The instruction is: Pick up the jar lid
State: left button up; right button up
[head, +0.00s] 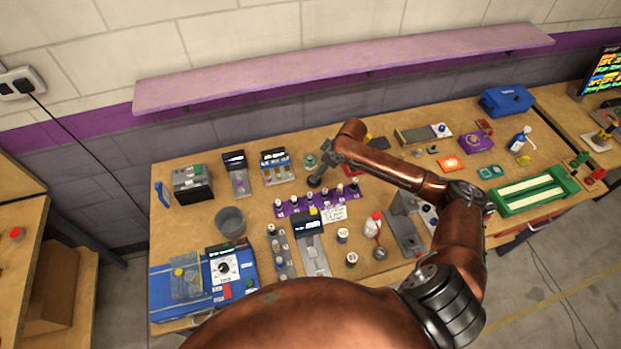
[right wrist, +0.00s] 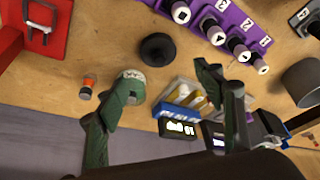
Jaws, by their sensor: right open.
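A black round lid-like piece (right wrist: 157,48) with a small raised centre lies flat on the wooden bench in the right wrist view. It shows small and dark in the head view (head: 314,181). A small jar (right wrist: 130,85) with a pale label stands beside it, partly covered by a green finger. My right gripper (right wrist: 163,84) is open and empty, its fingers spread to either side and apart from the black piece. In the head view my right gripper (head: 322,163) is over the back of the bench, close to the black piece. My left gripper is out of view.
A purple rack (right wrist: 215,18) with several capped pegs stands close to the black piece. A blue-trimmed tray of vials (right wrist: 185,107) and a small orange-banded bottle (right wrist: 87,88) are nearby. A grey cup (head: 231,222) stands farther left. Bare wood lies around the piece.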

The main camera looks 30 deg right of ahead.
jog(key=shift+w+a+f, duration=0.1)
jog(key=shift+w+f, duration=0.3)
jog(key=shift+a+f, duration=0.1)
jog(key=shift+f, duration=0.15)
notch_tip(320, 180, down, 2)
jog(key=shift+w+a+f, duration=0.1)
jog(key=shift+f, duration=0.1)
jog(key=x, duration=0.2)
jog(key=shift+w+a+f, duration=0.1)
jog(key=shift+f, duration=0.15)
jog(key=shift+w+a+f, duration=0.1)
jog(key=shift+f, duration=0.45)
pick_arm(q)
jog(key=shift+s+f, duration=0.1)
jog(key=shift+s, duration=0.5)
pick_arm(e)
jog(key=c, duration=0.8)
jog(key=shift+r, duration=0.1)
jog(key=shift+c, duration=0.2)
